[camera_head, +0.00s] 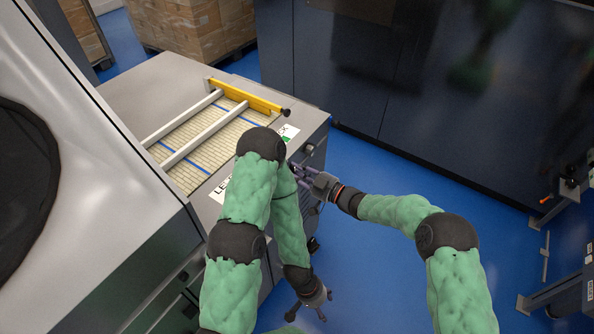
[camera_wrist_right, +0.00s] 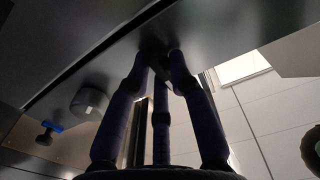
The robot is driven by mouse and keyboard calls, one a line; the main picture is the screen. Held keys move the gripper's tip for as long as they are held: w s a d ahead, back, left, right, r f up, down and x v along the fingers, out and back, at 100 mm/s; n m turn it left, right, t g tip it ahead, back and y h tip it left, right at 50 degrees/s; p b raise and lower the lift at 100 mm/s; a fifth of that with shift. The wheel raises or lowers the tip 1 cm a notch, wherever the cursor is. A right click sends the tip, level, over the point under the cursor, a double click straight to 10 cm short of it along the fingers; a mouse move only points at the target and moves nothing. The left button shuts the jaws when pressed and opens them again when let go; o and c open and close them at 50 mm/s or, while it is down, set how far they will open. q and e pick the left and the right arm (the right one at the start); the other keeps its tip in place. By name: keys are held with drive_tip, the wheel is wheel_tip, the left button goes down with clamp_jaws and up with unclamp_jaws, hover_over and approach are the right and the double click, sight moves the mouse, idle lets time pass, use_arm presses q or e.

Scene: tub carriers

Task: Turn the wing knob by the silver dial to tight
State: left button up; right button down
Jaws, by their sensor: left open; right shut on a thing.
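My right gripper (camera_head: 299,171) reaches the side face of the grey machine, just below a round silver dial (camera_head: 309,148). In the right wrist view its fingers (camera_wrist_right: 162,58) close together on a small dark wing knob (camera_wrist_right: 155,70), mostly hidden between the fingertips; its wing angle cannot be told. A round grey knob or dial (camera_wrist_right: 89,103) stands out to the left there, with a small blue-topped knob (camera_wrist_right: 48,131) farther left. My left gripper (camera_head: 318,302) is open and empty, low in front of the machine, over the floor.
The machine top carries a tiled bed (camera_head: 203,140) with white rails and a yellow bar (camera_head: 245,97). A large dark cabinet (camera_head: 430,90) stands behind. Blue floor (camera_head: 385,290) is clear to the right. Boxes (camera_head: 195,25) stand at the back left.

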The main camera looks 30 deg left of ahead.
drive_tip(key=shift+s+f, duration=0.4)
drive_tip(key=c, duration=1.2)
unclamp_jaws()
drive_tip(key=shift+w+r, duration=0.25)
drive_tip(key=shift+r, duration=0.15)
drive_tip(key=d, duration=0.8)
drive_tip(key=s+d, duration=0.1)
drive_tip(key=d, duration=0.3)
